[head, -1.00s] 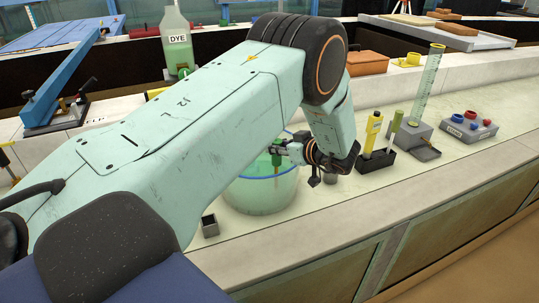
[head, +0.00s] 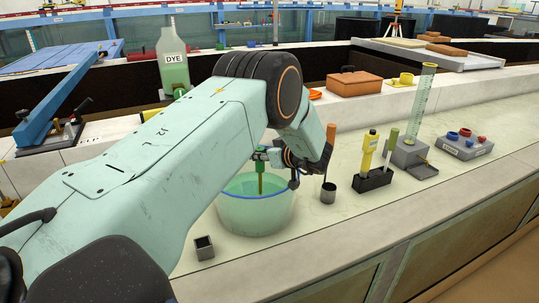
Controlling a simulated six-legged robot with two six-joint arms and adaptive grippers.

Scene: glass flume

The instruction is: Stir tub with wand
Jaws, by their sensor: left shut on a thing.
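The tub (head: 256,218) is a clear round vessel with a blue rim, upright on the pale bench and holding greenish liquid. My left gripper (head: 261,158) is above the tub, shut on the wand (head: 261,184). The wand is upright, with a green top at the jaws and a thin brownish shaft that goes down inside the rim. Its lower end is hard to make out in the liquid. My left forearm hides part of the bench left of the tub. My right gripper is not in view.
A small open grey box (head: 204,247) stands left of the tub, near the bench edge. A metal cup (head: 329,191) with an orange-handled rod is to the right. Beyond it are a black holder (head: 373,179) with a yellow instrument and a graduated cylinder (head: 423,103). A dye bottle (head: 173,62) stands behind my arm.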

